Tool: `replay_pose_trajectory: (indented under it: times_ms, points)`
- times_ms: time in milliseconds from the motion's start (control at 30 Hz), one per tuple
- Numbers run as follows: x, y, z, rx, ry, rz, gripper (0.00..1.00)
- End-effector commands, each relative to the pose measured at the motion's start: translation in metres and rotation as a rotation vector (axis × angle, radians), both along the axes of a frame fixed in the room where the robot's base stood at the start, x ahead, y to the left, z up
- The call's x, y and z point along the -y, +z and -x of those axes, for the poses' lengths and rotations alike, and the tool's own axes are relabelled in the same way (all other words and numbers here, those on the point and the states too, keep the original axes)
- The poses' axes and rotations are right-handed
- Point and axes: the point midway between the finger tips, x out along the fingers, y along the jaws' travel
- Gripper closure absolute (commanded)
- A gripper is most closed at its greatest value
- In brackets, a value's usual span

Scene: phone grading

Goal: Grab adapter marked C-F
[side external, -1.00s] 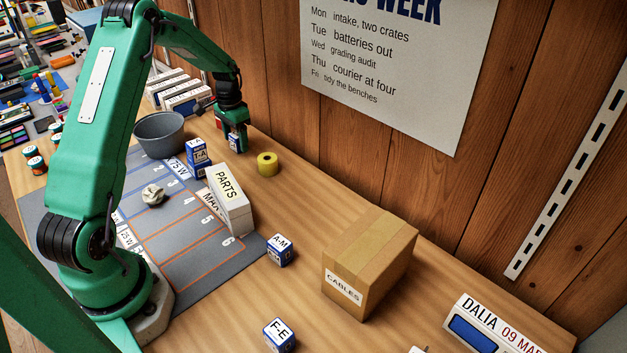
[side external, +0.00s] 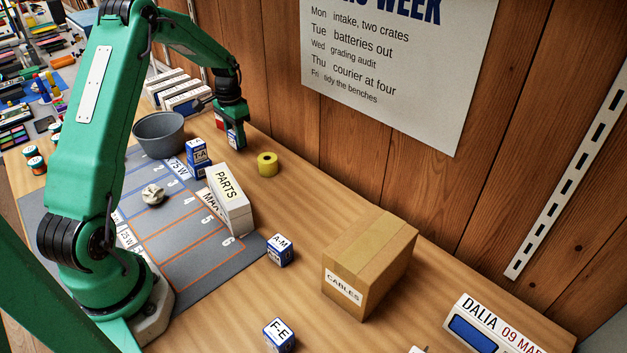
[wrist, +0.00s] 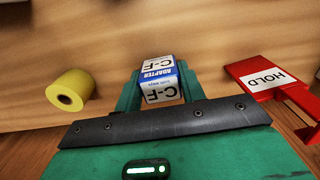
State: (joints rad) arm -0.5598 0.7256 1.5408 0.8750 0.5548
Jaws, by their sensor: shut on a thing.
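The adapter marked C-F (wrist: 160,78) is a small white and blue box. It sits between the green jaws of my gripper (wrist: 160,90), with its C-F marks and the word ADAPTER facing the wrist camera. In the side external view my gripper (side external: 236,136) is shut on it near the back wall, behind the yellow roll. Little of the box shows there, and I cannot tell how far it is above the bench.
A T-A box (side external: 197,151) stands on another box beside a grey bowl (side external: 160,138). A-M (side external: 280,250) and F-E (side external: 279,336) boxes, a PARTS box (side external: 229,198) and a CABLES carton (side external: 369,262) stand nearer.

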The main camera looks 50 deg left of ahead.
Motion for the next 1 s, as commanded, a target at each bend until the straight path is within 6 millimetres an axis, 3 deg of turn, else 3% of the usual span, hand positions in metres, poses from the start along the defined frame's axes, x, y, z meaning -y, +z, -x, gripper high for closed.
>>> replay_pose_trajectory:
  times_ms: [200, 700, 1000]
  points:
    - [0.000, 0.031, 0.000, 0.003, 0.000, -0.002, 0.83]
    - [0.085, 0.081, -0.002, 0.001, -0.004, -0.001, 0.83]
    - [0.113, 0.097, -0.002, 0.001, -0.001, 0.000, 0.83]
